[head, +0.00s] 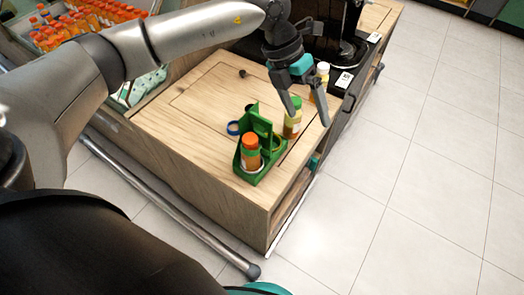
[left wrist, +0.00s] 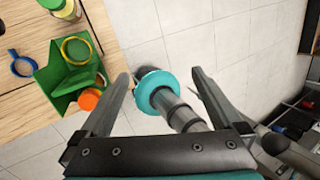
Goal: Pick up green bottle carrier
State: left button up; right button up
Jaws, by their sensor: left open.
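The green bottle carrier (head: 262,126) stands on the wooden counter near its front corner. A bottle with an orange cap (head: 250,142) sits in one of its compartments; another compartment shows an empty ring. My left gripper (head: 308,118) is open and empty, up and to the right of the carrier in the head view. In the left wrist view the carrier (left wrist: 62,74) lies left of the open fingers (left wrist: 160,76), apart from them, with the orange cap (left wrist: 88,99) nearest. My right gripper is not in view.
A yellowish bottle (head: 292,128) stands behind the carrier, partly hidden by a finger; another bottle (head: 322,70) is farther back. A blue ring (head: 233,128) lies beside the carrier. A black machine (head: 345,35) stands at the back. Open counter (head: 190,110) lies left; tiled floor right.

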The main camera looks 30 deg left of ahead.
aim_at(262, 124)
pick_arm(q)
jog(key=w+a+r+n+y, duration=0.15)
jog(key=a+y, duration=0.35)
jog(key=a, duration=0.6)
jog(key=shift+w+a+f+b, duration=0.1)
jog(key=shift+f+b, duration=0.15)
jog(key=shift+f, duration=2.25)
jog(key=shift+w+d+f+b, duration=0.15)
jog(key=shift+f+b, duration=0.1)
jog(key=shift+f, duration=2.3)
jog(key=shift+w+a+f+b, duration=0.15)
jog(key=shift+f+b, duration=0.1)
jog(key=shift+f, duration=2.25)
jog(key=shift+r, duration=0.1)
grip_shut()
